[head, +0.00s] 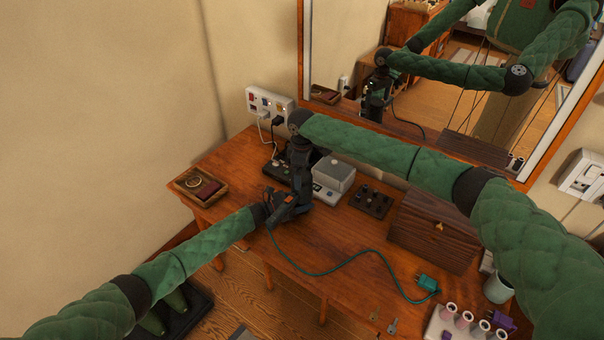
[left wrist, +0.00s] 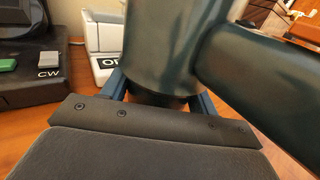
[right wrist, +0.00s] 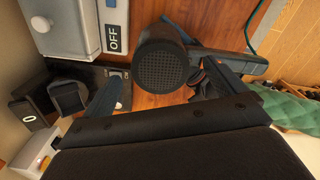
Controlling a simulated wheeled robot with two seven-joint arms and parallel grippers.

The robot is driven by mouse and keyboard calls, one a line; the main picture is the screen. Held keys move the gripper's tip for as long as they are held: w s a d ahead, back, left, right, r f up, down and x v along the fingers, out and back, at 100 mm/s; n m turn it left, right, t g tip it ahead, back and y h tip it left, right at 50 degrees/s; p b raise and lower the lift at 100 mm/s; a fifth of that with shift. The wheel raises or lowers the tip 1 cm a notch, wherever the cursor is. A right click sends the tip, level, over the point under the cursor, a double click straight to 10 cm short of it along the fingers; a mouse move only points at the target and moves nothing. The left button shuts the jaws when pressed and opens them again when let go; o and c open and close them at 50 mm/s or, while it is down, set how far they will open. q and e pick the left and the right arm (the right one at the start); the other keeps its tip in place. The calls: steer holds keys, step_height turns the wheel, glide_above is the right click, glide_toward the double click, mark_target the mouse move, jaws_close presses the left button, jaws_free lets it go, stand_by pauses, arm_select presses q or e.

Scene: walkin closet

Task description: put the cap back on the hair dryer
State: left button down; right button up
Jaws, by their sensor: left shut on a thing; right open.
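The dark teal hair dryer shows in the left wrist view (left wrist: 165,45), its barrel between the fingers of my left gripper (left wrist: 160,92) and its handle running off to the right. My left gripper is shut on it, above the table in the head view (head: 281,208). In the right wrist view a round black mesh cap (right wrist: 166,66) is at the end of the dryer's barrel; I cannot tell whether it is fully seated. My right gripper (right wrist: 168,82) is open, its fingers on either side of the mesh end with visible gaps. In the head view the two grippers largely hide the dryer.
A grey box device marked OFF (head: 335,174) stands close behind the grippers. A wooden tray (head: 181,184) is on the left, a wooden chest (head: 433,236) on the right. The teal cord runs across the table to its plug (head: 428,283). The front middle of the table (head: 330,285) is mostly clear.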

step_height(320, 180, up, 11)
stand_by(0.4)
steer(key=shift+f, duration=0.1)
arm_select(q)
steer(key=shift+c, duration=1.6)
jaws_free()
steer(key=shift+a, duration=0.1)
steer(key=shift+s+a+f, duration=0.1)
steer(key=shift+a+f, duration=0.05)
steer(key=shift+a, duration=0.05)
steer(key=b+v, duration=0.3)
steer(key=v, duration=0.2)
steer(key=shift+s+a+f, duration=0.1)
steer(key=shift+a, duration=0.1)
arm_select(e)
step_height(320, 180, down, 3)
steer(key=shift+f, duration=0.15)
arm_select(q)
steer(key=shift+b+v, duration=0.45)
steer(key=shift+v, duration=0.4)
arm_select(e)
steer(key=shift+f, duration=0.3)
